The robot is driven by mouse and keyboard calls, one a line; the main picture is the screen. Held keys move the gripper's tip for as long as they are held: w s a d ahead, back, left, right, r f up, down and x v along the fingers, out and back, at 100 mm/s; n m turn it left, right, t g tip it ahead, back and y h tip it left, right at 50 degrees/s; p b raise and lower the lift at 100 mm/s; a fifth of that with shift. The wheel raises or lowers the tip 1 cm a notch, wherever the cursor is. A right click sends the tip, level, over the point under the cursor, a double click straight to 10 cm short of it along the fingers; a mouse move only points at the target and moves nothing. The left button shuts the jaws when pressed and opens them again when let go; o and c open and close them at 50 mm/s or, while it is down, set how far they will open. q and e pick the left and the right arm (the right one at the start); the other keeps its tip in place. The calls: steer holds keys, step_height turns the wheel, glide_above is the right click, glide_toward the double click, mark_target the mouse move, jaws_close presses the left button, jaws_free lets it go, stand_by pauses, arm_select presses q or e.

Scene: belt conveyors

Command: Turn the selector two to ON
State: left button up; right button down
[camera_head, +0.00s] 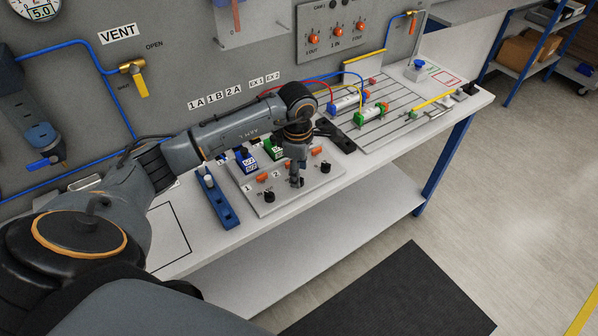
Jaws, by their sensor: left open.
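A pale panel plate (258,206) lies on the bench, with orange parts and black knobs on it and the printed numbers 1 and 2. A black knob (269,196) sits near its front left, and another black knob (326,167) is at its right. An orange part (262,178) is near the number 1, and another orange part (317,151) is toward the back right. My left gripper (297,181) points down over the middle of the plate, open, hiding what is under it. I cannot tell which part is selector two, its setting, or whether the gripper touches it. My right gripper is not in view.
A blue block strip (217,199) lies left of the plate. Green and blue valve blocks (272,147) stand behind it, close to my arm. Cylinders on a slotted board (385,128) lie to the right. The bench's front edge is close to the plate.

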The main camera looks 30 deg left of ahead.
arm_select(q)
steer(key=shift+w+f, duration=0.1)
steer(key=shift+f, duration=1.1)
jaws_close()
